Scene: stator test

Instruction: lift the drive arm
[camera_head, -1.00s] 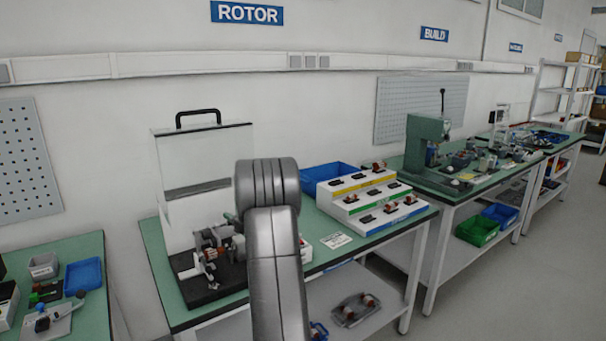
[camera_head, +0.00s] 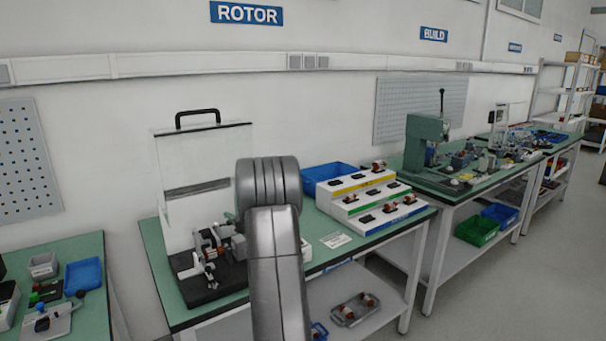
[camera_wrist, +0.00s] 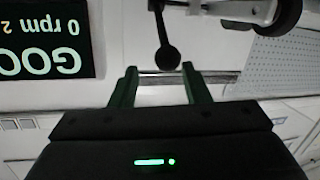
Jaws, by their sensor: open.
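The drive arm seems to be the light grey bar in the wrist view (camera_wrist: 225,8), with a dark stem ending in a round black knob (camera_wrist: 168,58). My gripper (camera_wrist: 160,72) is open. Its two green fingers stand on either side of the knob's line, and the knob shows between and just beyond their tips, not gripped.
A black display (camera_wrist: 45,40) with green and yellow text shows upside down in the wrist view. A dark wheel (camera_wrist: 287,12) is at the upper right. In the head view, a tall white panel (camera_head: 190,200) stands behind the fixture, and a stepped parts rack (camera_head: 345,190) is to the right.

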